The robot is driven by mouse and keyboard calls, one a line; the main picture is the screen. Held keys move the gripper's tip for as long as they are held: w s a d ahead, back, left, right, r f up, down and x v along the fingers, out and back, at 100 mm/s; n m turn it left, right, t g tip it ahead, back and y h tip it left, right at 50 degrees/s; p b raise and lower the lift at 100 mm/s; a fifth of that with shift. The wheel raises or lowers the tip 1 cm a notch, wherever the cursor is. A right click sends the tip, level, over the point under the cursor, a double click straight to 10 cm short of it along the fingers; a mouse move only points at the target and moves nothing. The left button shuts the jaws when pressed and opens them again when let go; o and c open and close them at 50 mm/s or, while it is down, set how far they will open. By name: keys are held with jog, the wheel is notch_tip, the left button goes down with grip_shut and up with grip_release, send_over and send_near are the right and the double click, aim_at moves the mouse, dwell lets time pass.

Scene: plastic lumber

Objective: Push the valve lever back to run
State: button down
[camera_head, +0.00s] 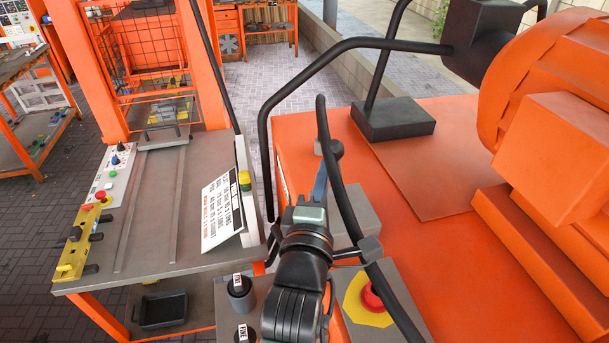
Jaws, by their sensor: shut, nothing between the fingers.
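A blue lever (320,184) stands up on the orange machine, just beyond the end of my arm. It looks like the valve lever; its lower part is hidden by my wrist. My gripper (309,214) is at the far end of my arm, pointing away from the camera, right by the blue lever. Its fingers are mostly hidden behind my wrist. It is shut and holds nothing. I cannot tell whether it touches the lever.
A red emergency button (371,298) on a yellow plate is at lower right, and labelled dark knobs (241,292) at lower left. A white sign (220,211) stands on the grey bench (150,230). An orange motor (550,80) fills the right.

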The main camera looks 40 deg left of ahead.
jog(key=w+d+m+g, duration=0.2)
jog(key=w+d+m, duration=0.2)
jog(key=w, duration=0.1)
jog(key=shift+r+m+h+p, duration=0.3)
jog(key=shift+r+h+p, duration=0.05)
jog(key=shift+h+p, duration=0.1)
jog(key=shift+a, duration=0.1)
jog(key=shift+r, duration=0.1)
dwell(0.3)
